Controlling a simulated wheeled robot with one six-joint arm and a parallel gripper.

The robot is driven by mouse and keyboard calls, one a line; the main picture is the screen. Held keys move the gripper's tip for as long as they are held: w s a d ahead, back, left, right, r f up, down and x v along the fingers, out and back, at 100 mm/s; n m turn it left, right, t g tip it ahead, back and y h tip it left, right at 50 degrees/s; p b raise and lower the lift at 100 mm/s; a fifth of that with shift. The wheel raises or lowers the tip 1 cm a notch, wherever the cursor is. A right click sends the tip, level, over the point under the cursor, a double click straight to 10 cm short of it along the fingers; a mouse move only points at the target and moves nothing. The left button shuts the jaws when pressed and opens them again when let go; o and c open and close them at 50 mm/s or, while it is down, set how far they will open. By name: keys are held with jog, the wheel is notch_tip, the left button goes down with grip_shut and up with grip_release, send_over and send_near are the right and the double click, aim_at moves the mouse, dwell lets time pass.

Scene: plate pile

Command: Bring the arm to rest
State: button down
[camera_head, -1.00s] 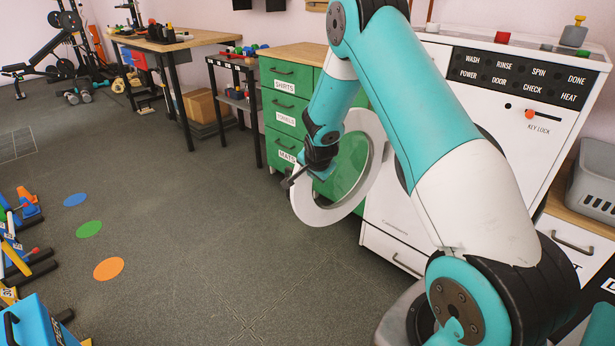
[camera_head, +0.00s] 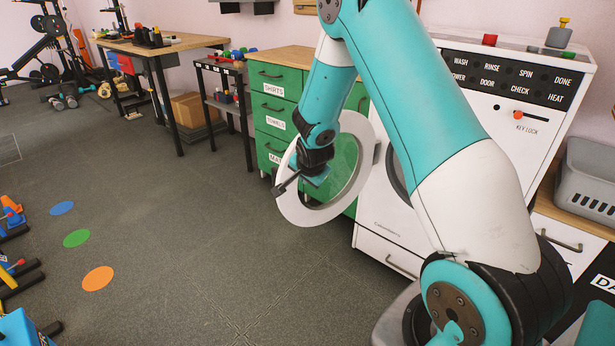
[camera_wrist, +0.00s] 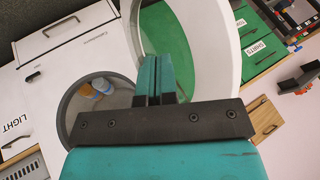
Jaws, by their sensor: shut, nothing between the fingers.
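My gripper (camera_head: 318,179) hangs at the end of the teal and white arm, in front of the open round washer door (camera_head: 297,209). In the wrist view its two teal fingers (camera_wrist: 155,66) are together with nothing between them. The door's white ring (camera_wrist: 221,35) stands just beyond and right of the fingers there. I cannot tell whether the fingers touch it. The arm is bent, its upper link crossing in front of the white washer (camera_head: 519,134).
Green drawers (camera_head: 268,104) stand behind the door. A grey basket (camera_head: 587,178) sits on the counter at right. In the wrist view, orange and blue items show in the washer opening (camera_wrist: 68,112).

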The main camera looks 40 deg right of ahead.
jog(key=s+a+r+n+g+y, duration=0.1)
jog(key=s+a+r+n+y, duration=0.2)
jog(key=s+a+r+n, duration=0.5)
jog(key=s+a+r+n+g+y, duration=0.15)
jog(key=s+a+r, duration=0.45)
jog(key=a, duration=0.6)
jog(key=s+a+r+n+g+y, duration=0.25)
jog(key=s+a+n, duration=0.3)
jog(key=s, duration=0.35)
jog(key=s+a+r+n+g+y, duration=0.1)
jog(key=s+a+r+n, duration=0.3)
jog(key=s+n, duration=0.4)
notch_tip(320, 180, up, 16)
jog(key=m+p, duration=0.1)
jog(key=p, duration=1.5)
jog(key=shift+s+d, duration=0.15)
jog(key=shift+d, duration=0.1)
jog(key=shift+f, duration=0.2)
